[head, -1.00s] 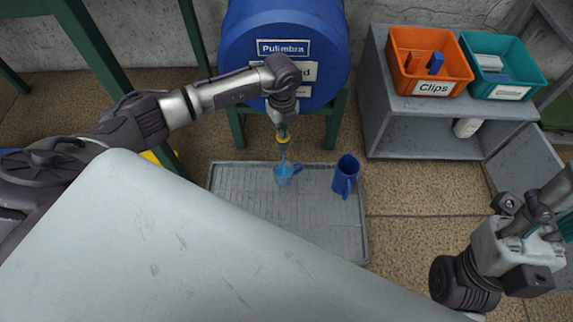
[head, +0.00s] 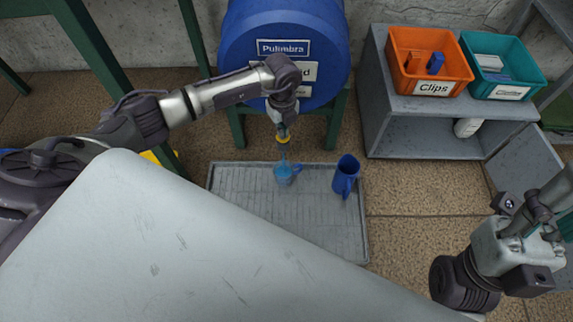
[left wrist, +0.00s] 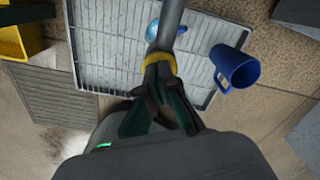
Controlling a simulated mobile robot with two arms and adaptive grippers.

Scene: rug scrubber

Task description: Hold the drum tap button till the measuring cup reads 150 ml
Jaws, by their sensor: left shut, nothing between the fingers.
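The blue drum (head: 285,35) lies on a green stand, its round front towards me. Its tap (head: 283,140) has a yellow collar, which also shows in the left wrist view (left wrist: 160,60). My left gripper (head: 282,126) is shut and empty, its tips at the top of the tap. The button is hidden under the fingers. The light blue measuring cup (head: 284,174) stands on the grey tray below the tap, and a faint bluish stream seems to run into it. In the left wrist view the tap partly hides the cup (left wrist: 152,31). Its scale cannot be read.
A dark blue jug (head: 346,176) stands on the ribbed grey tray (head: 335,235), right of the cup. An orange bin (head: 432,88) and a teal bin (head: 510,92) sit on a grey cabinet. My right arm shows at lower right, without its fingers.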

